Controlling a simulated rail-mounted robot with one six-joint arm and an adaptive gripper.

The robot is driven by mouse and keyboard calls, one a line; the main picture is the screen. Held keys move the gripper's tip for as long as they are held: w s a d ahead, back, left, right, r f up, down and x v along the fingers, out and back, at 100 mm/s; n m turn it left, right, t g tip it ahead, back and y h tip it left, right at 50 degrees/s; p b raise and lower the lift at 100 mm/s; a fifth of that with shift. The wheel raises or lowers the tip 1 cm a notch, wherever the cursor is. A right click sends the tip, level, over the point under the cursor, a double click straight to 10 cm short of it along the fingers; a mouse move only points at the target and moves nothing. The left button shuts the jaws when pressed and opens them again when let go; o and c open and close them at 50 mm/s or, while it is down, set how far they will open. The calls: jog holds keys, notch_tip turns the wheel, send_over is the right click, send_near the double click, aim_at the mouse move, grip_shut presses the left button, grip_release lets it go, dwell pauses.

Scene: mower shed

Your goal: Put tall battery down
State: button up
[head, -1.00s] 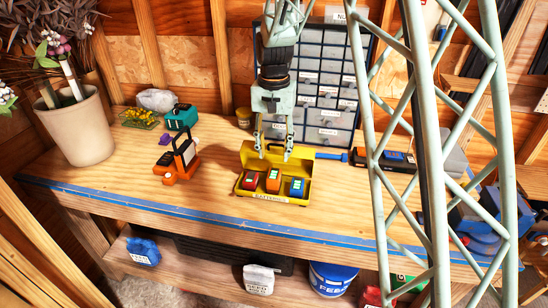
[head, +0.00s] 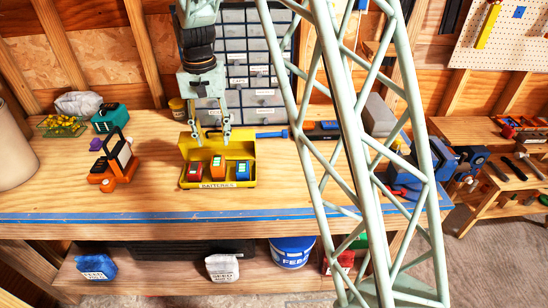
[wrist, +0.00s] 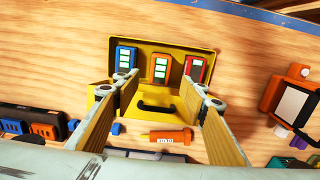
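A yellow case labelled BATTERIES (head: 245,184) stands open on the workbench. Three batteries stand in a row in it: red (head: 195,171), orange (head: 217,166) and blue (head: 242,171). The orange one in the middle looks the tallest. In the wrist view the order is reversed, with blue (wrist: 126,58) left, orange (wrist: 160,68) in the middle and red (wrist: 195,68) right. My gripper (head: 212,139) is above the rear of the case. Its fingers (wrist: 160,88) are spread wide with nothing between them, apart from the batteries. The case's black handle (wrist: 155,106) shows between the fingers.
An orange device with a dark screen (head: 112,163) stands left of the case. A teal box (head: 110,117) and a yellow-flowered tray (head: 62,125) are behind it. A drawer cabinet (head: 250,75) stands behind the case. A blue-handled tool (head: 272,133) lies to the right. The front bench strip is clear.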

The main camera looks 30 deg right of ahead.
jog(key=s+r+n+t, duration=0.2)
jog(key=s+r+n, duration=0.1)
jog(key=s+r, duration=1.75)
jog(key=s+r+n+t, duration=0.1)
jog(key=s+r+n, duration=0.1)
jog(key=s, duration=2.3)
jog(key=shift+s+r+t, duration=0.15)
jog(key=shift+s+t, duration=0.25)
notch_tip(320, 180, down, 7)
jog(key=b, duration=0.7)
